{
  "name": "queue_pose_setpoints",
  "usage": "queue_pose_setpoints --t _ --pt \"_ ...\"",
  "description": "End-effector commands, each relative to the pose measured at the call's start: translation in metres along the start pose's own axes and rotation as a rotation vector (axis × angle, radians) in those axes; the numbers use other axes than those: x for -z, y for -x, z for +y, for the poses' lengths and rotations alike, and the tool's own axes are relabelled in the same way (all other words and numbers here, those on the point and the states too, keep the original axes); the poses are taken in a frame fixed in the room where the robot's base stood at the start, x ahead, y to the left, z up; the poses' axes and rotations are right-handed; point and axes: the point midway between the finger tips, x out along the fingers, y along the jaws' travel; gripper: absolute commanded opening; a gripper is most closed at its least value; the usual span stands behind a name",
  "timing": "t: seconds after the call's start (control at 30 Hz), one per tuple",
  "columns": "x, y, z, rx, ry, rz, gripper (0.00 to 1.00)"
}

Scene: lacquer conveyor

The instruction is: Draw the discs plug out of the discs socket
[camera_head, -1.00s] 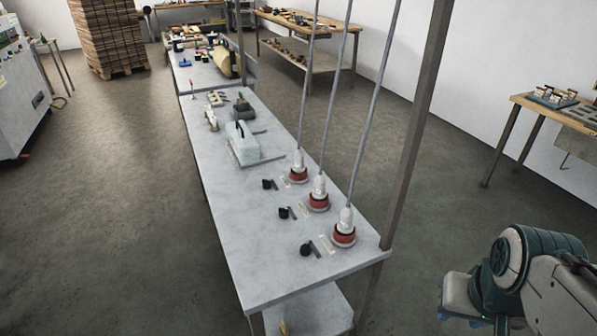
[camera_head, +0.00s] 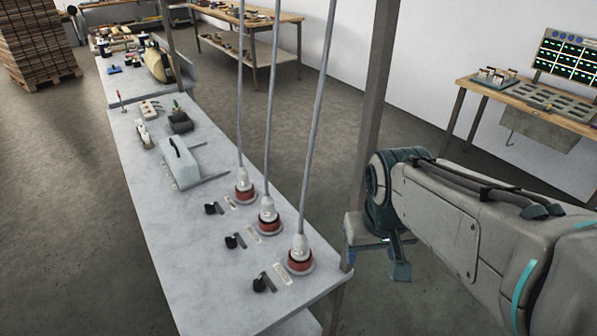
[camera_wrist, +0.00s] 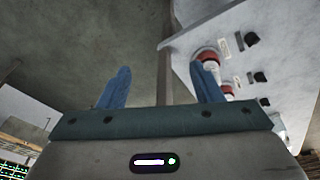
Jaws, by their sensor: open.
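Three white plugs with grey cables stand upright in red sockets along the right edge of the grey table: a near one (camera_head: 300,246), a middle one (camera_head: 267,212) and a far one (camera_head: 242,180). The near red socket (camera_head: 300,263) is closest to the table's front corner. Each has a small label plate beside it, too small to read, so I cannot tell which is the discs plug. My gripper (camera_head: 376,260) is open and empty, off the table's right side, beyond a post. In the wrist view my open fingers (camera_wrist: 165,80) show, with a red socket (camera_wrist: 207,54) behind the right finger.
A dark metal post (camera_head: 372,110) stands between the plugs and my arm. Black knobs (camera_head: 259,284) sit left of the sockets. A white box with a handle (camera_head: 182,165) stands further back. A wooden bench (camera_head: 515,95) is at right. The table's near left surface is clear.

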Motion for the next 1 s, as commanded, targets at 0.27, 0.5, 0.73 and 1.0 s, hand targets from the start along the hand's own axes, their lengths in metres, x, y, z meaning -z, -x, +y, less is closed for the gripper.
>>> queue_pose_setpoints --t 0.27,0.5,0.73,1.0 --pt "0.083 -0.01 -0.045 -0.009 0.18 -0.102 0.59" --pt "0.128 -0.029 -0.083 0.023 0.284 -0.158 0.59" --pt "0.153 -0.045 -0.111 0.059 0.344 -0.19 0.59" --pt "0.153 -0.065 -0.116 0.065 0.355 -0.198 0.59"
